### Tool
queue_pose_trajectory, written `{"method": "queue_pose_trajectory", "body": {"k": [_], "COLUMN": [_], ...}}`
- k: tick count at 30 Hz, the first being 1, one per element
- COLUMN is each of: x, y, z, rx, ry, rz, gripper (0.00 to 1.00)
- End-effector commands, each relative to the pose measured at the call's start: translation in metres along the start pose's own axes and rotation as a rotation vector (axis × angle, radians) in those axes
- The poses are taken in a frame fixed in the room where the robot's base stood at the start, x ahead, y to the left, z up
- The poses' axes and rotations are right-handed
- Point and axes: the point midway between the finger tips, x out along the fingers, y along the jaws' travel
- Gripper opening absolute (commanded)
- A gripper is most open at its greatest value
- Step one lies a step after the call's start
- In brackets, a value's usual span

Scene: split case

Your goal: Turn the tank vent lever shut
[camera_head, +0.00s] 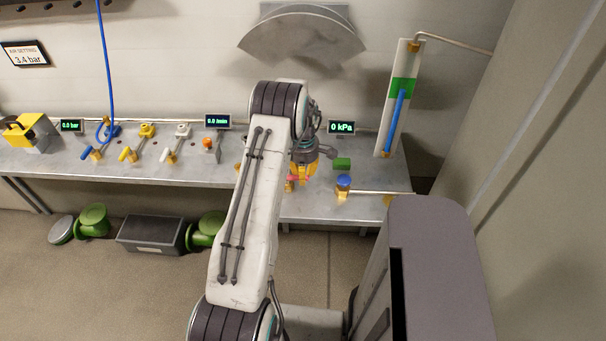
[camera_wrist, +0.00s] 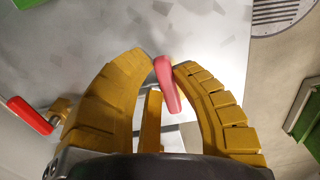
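A lever with a pink-red handle (camera_wrist: 168,85) lies between the yellow fingers of my gripper (camera_wrist: 165,64) in the wrist view. The fingertips are about a lever's width apart, one on each side of the handle's end. I cannot tell whether they press on it. In the head view my gripper (camera_head: 300,176) points down at the right part of the bench, and a bit of red handle (camera_head: 297,179) shows beside it. My arm and fingers hide most of that spot. A second red lever (camera_wrist: 30,115) is at the left in the wrist view; no label shows which is the tank vent.
A blue knob (camera_head: 344,180) and a green block (camera_head: 342,163) are close on the right. A display reading 0 kPa (camera_head: 341,128) stands behind. A gauge board (camera_head: 400,100) rises at the right end. Several valves line the bench (camera_head: 60,165) to the left.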

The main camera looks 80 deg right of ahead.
Motion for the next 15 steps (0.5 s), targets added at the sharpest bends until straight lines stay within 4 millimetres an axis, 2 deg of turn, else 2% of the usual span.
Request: {"method": "queue_pose_trajectory", "body": {"k": [1, 6, 15], "x": [-0.0002, -0.0001, 0.0009], "y": [0.0000, 0.0000, -0.0009], "z": [0.0000, 0.0000, 0.0001], "rx": [0.000, 0.000, 0.018], "ry": [0.000, 0.000, 0.000], "rz": [0.000, 0.000, 0.000], "gripper": [0.14, 0.00, 0.00]}}
